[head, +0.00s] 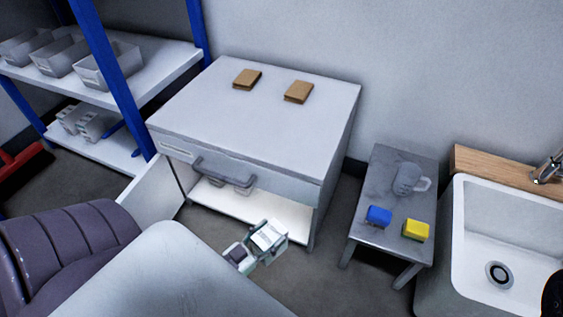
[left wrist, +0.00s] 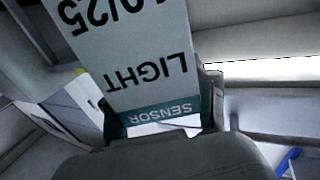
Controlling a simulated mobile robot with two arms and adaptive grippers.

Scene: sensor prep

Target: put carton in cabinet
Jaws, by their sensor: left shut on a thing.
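A white and teal carton (head: 268,237) is in front of the cabinet's open lower compartment in the head view. In the left wrist view the carton (left wrist: 150,60) fills the top centre and shows "LIGHT" and "SENSOR", upside down. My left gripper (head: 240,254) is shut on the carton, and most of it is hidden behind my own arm. The white cabinet (head: 245,125) has a handled drawer front above the lit compartment (head: 250,203). Its door (head: 155,200) stands open to the left. Small grey items inside are partly hidden by the handle.
Two brown items (head: 247,79) (head: 298,92) lie on the cabinet top. A blue-post shelf (head: 150,65) with bins and small cartons stands left. A grey side table (head: 385,170) with a jug, a blue block and a yellow block stands right, beside a sink (head: 510,205).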

